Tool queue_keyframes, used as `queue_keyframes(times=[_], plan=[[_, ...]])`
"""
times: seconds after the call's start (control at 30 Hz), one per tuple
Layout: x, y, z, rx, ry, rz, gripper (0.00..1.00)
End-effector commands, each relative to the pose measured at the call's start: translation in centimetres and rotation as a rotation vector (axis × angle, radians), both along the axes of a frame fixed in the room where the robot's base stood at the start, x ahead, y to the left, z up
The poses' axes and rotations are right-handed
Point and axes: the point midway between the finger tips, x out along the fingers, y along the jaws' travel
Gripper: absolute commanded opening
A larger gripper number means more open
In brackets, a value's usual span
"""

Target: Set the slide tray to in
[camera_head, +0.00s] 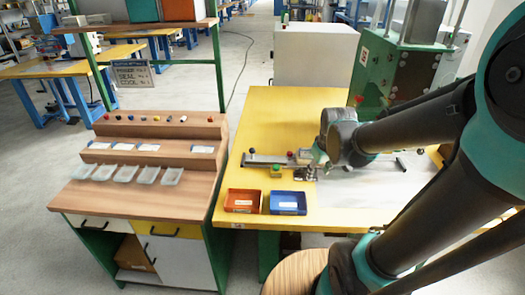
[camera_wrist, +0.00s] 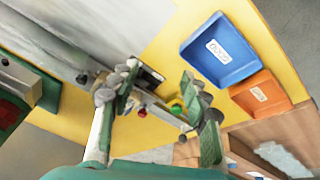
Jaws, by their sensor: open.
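A grey metal slide rail (camera_head: 262,159) lies on the yellow table (camera_head: 285,105), with a red knob (camera_head: 290,154) near its right end and a green button on a yellow base (camera_head: 276,169) in front. I take this to be the slide tray; its in or out position I cannot tell. In the wrist view, the rail (camera_wrist: 162,108) runs between and beyond my fingers, with the red knob (camera_wrist: 142,112) and green button (camera_wrist: 177,105) in the gap. My gripper (camera_wrist: 160,75) is open and empty above the rail; contact is unclear. In the head view my arm partly hides the rail's right end.
An orange bin (camera_head: 243,200) and a blue bin (camera_head: 288,203) stand at the table's front left. A green machine (camera_head: 390,72) stands at the back right. A wooden stepped bench (camera_head: 140,190) with clear trays is at left. A grey sheet covers the table's right part.

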Motion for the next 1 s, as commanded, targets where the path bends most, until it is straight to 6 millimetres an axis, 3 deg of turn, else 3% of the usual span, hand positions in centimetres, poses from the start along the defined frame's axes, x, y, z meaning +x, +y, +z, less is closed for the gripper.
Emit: queue_keyframes(times=[0.03, 0.1, 0.3, 0.53, 0.63, 0.77, 1.0], plan=[[2.6, 1.9, 1.4, -0.030, 0.009, 0.116, 0.46], [5.5, 4.3, 3.1, -0.074, 0.021, 0.275, 0.46], [12.7, 12.6, 7.1, -0.193, 0.048, 0.730, 0.46], [17.2, 21.1, 9.8, -0.291, 0.064, 1.131, 0.46], [17.9, 23.0, 10.3, -0.313, 0.067, 1.221, 0.46], [18.3, 23.8, 10.3, -0.324, 0.069, 1.265, 0.46], [18.9, 23.9, 7.3, -0.323, 0.068, 1.265, 0.46]])
